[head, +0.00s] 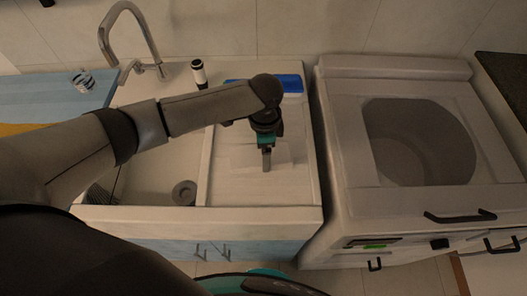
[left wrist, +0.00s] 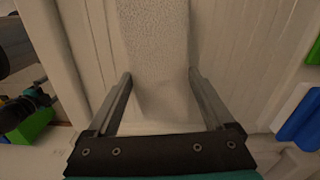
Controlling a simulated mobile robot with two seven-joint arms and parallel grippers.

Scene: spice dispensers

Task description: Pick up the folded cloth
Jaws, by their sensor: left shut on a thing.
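The folded cloth (head: 244,157) is pale, close in colour to the ribbed drainboard under it. In the left wrist view the cloth (left wrist: 155,40) is a textured, whitish strip running from the top of the picture to between the fingers. My left gripper (head: 267,160) points down over it, and in the wrist view the fingers (left wrist: 160,78) lie along its two sides, shut on it. The cloth's near end looks low, at or close to the board; I cannot tell whether it is lifted. My right gripper is not in view.
Left of the drainboard is the sink basin (head: 160,150) with a curved tap (head: 131,33). A black-and-white cylinder (head: 199,73) and a blue object (head: 291,84) stand at the back. A washer (head: 345,130) with an open top is to the right.

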